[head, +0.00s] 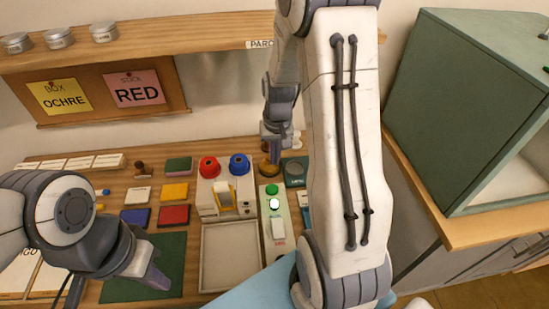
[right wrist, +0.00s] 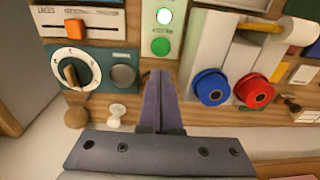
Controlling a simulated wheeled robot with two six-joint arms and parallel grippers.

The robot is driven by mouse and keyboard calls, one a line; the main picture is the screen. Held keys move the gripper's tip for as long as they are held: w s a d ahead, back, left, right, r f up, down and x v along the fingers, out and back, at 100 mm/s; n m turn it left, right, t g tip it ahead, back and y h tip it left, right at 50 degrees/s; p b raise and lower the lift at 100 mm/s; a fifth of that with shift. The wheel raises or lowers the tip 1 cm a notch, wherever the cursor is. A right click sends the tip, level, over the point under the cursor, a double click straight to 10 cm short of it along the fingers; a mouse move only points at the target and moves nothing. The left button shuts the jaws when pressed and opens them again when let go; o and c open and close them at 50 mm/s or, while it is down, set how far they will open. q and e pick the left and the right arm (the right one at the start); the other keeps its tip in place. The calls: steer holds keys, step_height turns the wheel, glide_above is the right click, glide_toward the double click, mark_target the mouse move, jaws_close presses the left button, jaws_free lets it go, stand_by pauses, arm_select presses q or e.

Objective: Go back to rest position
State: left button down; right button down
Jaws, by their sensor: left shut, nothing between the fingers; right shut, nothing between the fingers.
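My left gripper (head: 157,279) is in the lower left of the head view, low over the dark green mat (head: 172,250). Its fingers are together and empty. My right gripper (head: 272,160) is at the back of the table in the head view, beside the green button panel (head: 278,242). In the right wrist view its purple fingers (right wrist: 160,98) are closed together with nothing between them. They point at the table between the dial box (right wrist: 88,72) and the blue knob (right wrist: 212,87). My right arm hides part of the table's right side.
A device with red (head: 209,167) and blue knobs stands mid-table, with a pale tray (head: 231,262) in front. Coloured blocks and a stamp (head: 141,169) lie left. A green cabinet (head: 462,100) stands right. A shelf (head: 150,38) with tins hangs above a board of notes.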

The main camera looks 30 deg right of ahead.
steer(key=s+a+r+n, duration=0.3)
steer(key=a+r, duration=0.1)
steer(key=a, duration=0.4)
steer(key=s+a+r+n, duration=0.3)
steer(key=a, duration=0.6)
steer(key=s+a+r+n, duration=0.2)
steer(key=s+a+n, duration=0.1)
steer(key=s, duration=0.4)
steer(key=s+a+r+n, duration=0.2)
steer(key=s+a+n, duration=0.1)
steer(key=s+a, duration=0.2)
steer(key=s, duration=0.2)
steer(key=shift+s+a+g+y, duration=0.2)
steer(key=shift+s+g+y, duration=0.15)
steer(key=shift+g+y, duration=0.05)
steer(key=shift+d, duration=0.1)
